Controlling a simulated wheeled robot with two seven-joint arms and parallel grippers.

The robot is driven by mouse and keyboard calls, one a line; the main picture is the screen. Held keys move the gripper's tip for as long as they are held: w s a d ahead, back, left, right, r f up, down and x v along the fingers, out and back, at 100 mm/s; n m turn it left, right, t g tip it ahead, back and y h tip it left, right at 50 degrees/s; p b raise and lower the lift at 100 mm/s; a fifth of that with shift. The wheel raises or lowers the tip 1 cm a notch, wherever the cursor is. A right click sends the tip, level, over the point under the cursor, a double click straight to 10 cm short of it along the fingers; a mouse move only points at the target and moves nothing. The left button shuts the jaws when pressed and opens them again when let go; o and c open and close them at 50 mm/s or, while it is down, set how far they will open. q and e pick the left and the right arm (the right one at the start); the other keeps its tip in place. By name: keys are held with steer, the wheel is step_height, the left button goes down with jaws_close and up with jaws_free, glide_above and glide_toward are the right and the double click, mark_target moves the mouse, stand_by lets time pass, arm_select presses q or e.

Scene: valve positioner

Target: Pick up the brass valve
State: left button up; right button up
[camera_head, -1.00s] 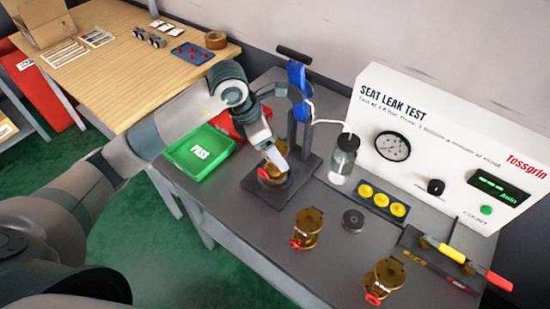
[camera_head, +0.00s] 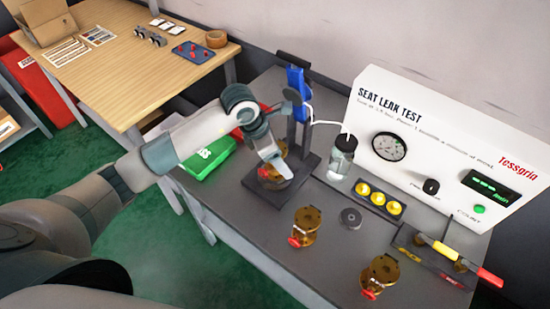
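A brass valve (camera_head: 267,173) with a red handle sits on the dark base plate (camera_head: 262,194) of the test stand. My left gripper (camera_head: 276,166) is right at this valve, pointing down, and covers part of it. Whether its fingers are closed on the valve is not clear. Two more brass valves with red handles stand upright on the grey bench: one in the middle (camera_head: 306,228) and one nearer the front right (camera_head: 379,276). No gripper is near these two. My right gripper is not in view.
The stand's post and blue clamp (camera_head: 297,82) rise behind my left gripper. A green PASS tray (camera_head: 209,158) lies left, partly behind my arm. A jar (camera_head: 342,158), a dark disc (camera_head: 351,218), yellow caps (camera_head: 379,199) and the white test panel (camera_head: 440,140) are to the right.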

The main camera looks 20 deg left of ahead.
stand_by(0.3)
arm_select(q)
steer(key=c, duration=1.7)
steer(key=shift+w+r, duration=0.1)
jaws_close()
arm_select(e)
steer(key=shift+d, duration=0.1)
arm_select(q)
steer(key=shift+r, duration=0.1)
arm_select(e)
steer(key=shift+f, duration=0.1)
